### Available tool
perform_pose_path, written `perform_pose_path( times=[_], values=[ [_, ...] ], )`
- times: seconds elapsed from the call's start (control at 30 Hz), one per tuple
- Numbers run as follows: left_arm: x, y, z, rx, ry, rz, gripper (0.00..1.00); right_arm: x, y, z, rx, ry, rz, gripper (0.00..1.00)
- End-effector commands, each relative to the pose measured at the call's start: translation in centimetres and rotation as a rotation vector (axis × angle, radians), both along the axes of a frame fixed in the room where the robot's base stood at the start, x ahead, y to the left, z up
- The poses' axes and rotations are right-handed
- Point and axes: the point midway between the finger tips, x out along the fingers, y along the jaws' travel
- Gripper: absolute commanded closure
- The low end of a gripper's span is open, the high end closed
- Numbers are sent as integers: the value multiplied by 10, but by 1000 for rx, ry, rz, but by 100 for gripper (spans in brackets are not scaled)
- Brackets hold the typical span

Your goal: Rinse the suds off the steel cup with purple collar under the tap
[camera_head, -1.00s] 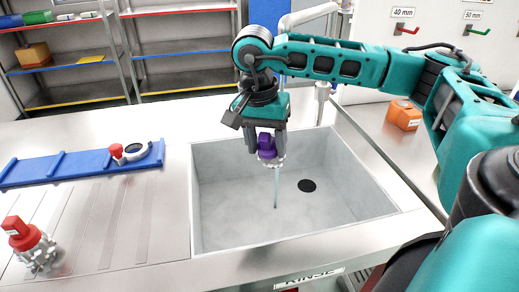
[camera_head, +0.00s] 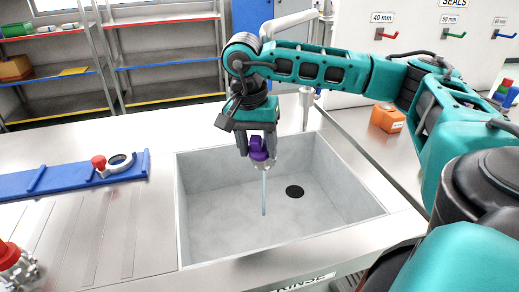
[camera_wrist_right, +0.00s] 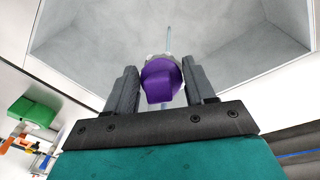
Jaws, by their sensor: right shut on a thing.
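My right gripper (camera_head: 257,152) points down over the sink and is shut on the purple collar (camera_head: 262,148) of the steel cup (camera_head: 262,164). The cup hangs below the fingers, small and mostly hidden. In the right wrist view the collar (camera_wrist_right: 162,82) sits between the two fingers (camera_wrist_right: 160,88), with a little of the pale cup (camera_wrist_right: 153,59) behind it. A thin water stream (camera_head: 264,195) runs below the cup into the sink. The tap (camera_head: 290,22) is partly behind my right arm. Few white suds show now; the hidden sides I cannot judge. My left gripper is out of view.
The grey sink (camera_head: 225,162) has a black drain (camera_head: 295,191) and free room around the cup. A blue rack (camera_head: 65,180) with a red-knobbed ring part (camera_head: 115,164) lies left. A red-topped part (camera_head: 12,262) stands front left. An orange box (camera_head: 387,117) stands right.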

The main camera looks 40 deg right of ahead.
Motion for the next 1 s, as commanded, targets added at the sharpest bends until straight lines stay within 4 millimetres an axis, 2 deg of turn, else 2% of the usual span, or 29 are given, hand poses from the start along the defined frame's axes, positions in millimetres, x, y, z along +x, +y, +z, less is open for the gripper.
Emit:
perform_pose_path(
  times=[0.57, 1.0],
  values=[
    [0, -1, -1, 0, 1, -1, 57, -11, -3, 1, 0, -1, 0, 87],
    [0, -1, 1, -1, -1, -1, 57, -21, 28, 0, 0, 0, 2, 87]
  ],
)
